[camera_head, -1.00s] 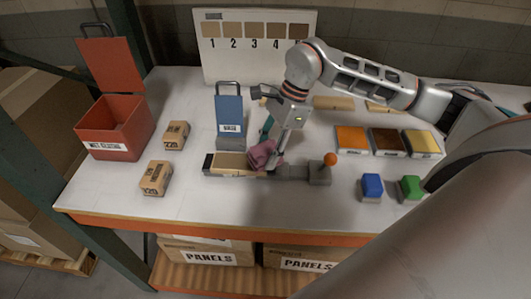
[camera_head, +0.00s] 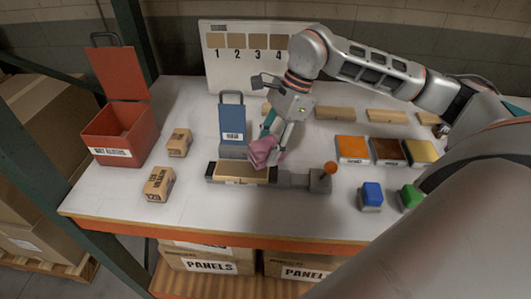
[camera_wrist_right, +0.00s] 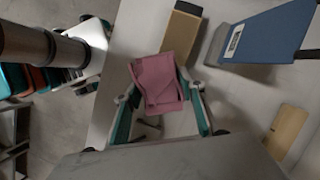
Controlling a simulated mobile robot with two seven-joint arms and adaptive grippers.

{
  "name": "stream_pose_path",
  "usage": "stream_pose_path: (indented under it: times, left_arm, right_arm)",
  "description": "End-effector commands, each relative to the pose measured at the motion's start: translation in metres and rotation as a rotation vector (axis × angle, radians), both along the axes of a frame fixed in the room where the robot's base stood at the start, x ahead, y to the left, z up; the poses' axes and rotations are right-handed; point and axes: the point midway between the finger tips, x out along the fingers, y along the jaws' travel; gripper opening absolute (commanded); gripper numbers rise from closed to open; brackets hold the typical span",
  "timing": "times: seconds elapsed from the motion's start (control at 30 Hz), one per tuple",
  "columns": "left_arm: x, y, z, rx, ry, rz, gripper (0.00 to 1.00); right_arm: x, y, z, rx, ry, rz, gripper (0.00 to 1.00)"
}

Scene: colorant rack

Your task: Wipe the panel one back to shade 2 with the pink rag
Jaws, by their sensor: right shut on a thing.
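The tan panel (camera_head: 240,173) lies flat in the dark grey holder (camera_head: 297,182) on the table. It also shows at the top of the wrist view (camera_wrist_right: 180,42). My right gripper (camera_head: 277,140) is shut on the pink rag (camera_head: 263,152), which hangs bunched over the panel's right end. The rag shows between the fingers in the wrist view (camera_wrist_right: 157,82). I cannot tell whether it touches the panel. The shade board (camera_head: 222,75) stands behind, with swatches 1 to 4 showing; my arm covers its right part. My left gripper is not in view.
A blue labelled container (camera_head: 232,122) stands close behind the panel. An open red bin (camera_head: 118,132) and small boxes (camera_head: 159,184) are at left. Orange, brown and yellow pads (camera_head: 352,148) and blue and green blocks (camera_head: 371,195) are at right. The front table strip is clear.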

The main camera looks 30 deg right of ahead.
Motion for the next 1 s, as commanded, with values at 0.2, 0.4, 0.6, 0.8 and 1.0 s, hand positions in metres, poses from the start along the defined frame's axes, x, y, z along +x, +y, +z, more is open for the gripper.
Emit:
stream_pose_path:
  times: [0.2, 0.4, 0.6, 0.8, 1.0]
  left_arm:
    - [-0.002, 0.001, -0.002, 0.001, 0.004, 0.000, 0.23]
    - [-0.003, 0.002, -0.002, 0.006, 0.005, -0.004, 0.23]
    - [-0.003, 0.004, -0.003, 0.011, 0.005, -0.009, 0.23]
    - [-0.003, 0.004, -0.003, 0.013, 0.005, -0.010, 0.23]
    - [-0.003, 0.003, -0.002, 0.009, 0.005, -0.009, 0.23]
  right_arm:
    - [-0.004, -0.003, 0.020, 0.001, -0.003, -0.010, 0.19]
    - [-0.007, -0.004, 0.029, 0.000, -0.001, -0.014, 0.19]
    - [-0.007, -0.004, 0.029, 0.000, 0.000, -0.014, 0.19]
    - [-0.007, -0.004, 0.029, 0.000, 0.000, -0.014, 0.19]
    - [-0.007, -0.005, 0.029, 0.000, 0.000, -0.022, 0.19]
